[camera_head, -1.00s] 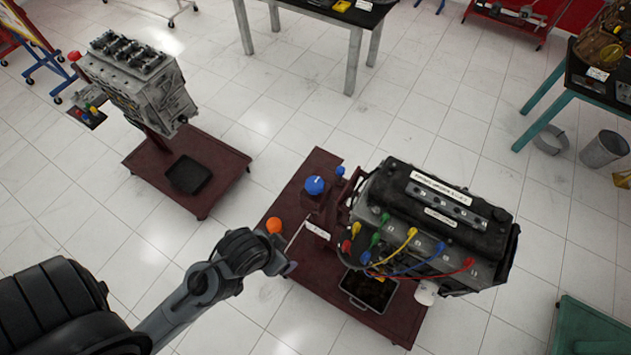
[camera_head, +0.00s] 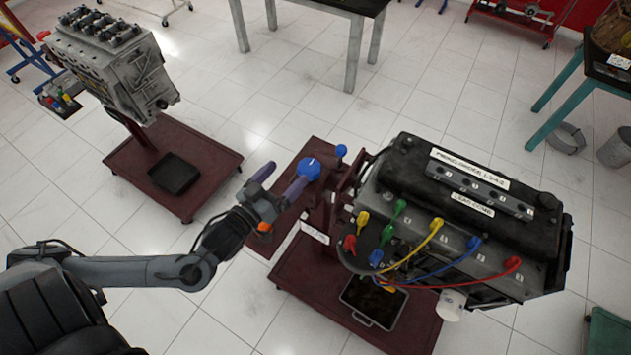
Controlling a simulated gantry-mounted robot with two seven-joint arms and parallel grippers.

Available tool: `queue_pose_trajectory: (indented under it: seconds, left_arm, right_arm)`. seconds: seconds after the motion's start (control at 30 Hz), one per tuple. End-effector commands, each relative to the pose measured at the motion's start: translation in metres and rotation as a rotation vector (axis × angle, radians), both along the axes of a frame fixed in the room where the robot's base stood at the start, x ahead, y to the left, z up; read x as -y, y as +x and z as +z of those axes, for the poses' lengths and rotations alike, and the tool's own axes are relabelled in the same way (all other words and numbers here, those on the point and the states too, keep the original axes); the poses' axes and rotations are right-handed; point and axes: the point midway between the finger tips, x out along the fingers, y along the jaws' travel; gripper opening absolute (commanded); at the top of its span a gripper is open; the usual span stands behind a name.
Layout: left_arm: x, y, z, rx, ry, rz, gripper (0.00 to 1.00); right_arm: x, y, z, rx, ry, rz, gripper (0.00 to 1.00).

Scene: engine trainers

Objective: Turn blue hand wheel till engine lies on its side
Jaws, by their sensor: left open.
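The engine (camera_head: 470,215), with a black top cover and coloured leads, sits upright on a dark red stand (camera_head: 395,325). At the left end of the stand are a larger round blue knob (camera_head: 309,168) and a smaller blue knob (camera_head: 341,151); I cannot tell which belongs to the hand wheel. My left gripper (camera_head: 286,174) is open, with its purple fingers apart and pointing up and right. Its right finger overlaps the larger blue knob's edge in view; contact cannot be told. An orange knob (camera_head: 264,227) shows just below the gripper. My right gripper is out of view.
A black tray (camera_head: 372,300) lies on the stand under the engine. A second grey engine (camera_head: 112,65) on a red stand (camera_head: 190,150) is at the upper left. Tables stand at the back. Tiled floor is clear between the stands.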

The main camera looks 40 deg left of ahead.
Motion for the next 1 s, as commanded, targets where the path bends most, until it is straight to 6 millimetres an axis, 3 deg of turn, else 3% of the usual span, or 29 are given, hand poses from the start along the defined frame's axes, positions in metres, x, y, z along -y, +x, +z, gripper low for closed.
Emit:
queue_pose_trajectory:
  seconds: [0.03, 0.1, 0.33, 0.67, 1.0]
  left_arm:
    - [-0.004, 0.002, -0.032, 0.014, 0.048, -0.022, 0.94]
    - [-0.009, 0.004, -0.050, 0.022, 0.102, -0.042, 0.94]
    - [-0.015, 0.010, -0.091, 0.016, 0.223, -0.104, 0.94]
    - [-0.016, 0.020, -0.100, 0.028, 0.247, -0.115, 0.94]
    - [-0.014, 0.060, -0.099, 0.030, 0.246, -0.113, 0.94]
  right_arm:
    - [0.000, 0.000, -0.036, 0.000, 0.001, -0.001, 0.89]
    - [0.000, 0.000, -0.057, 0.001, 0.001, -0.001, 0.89]
    - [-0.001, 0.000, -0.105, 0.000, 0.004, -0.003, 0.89]
    - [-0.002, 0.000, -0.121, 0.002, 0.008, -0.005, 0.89]
    - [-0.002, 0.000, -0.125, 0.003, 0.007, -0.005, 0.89]
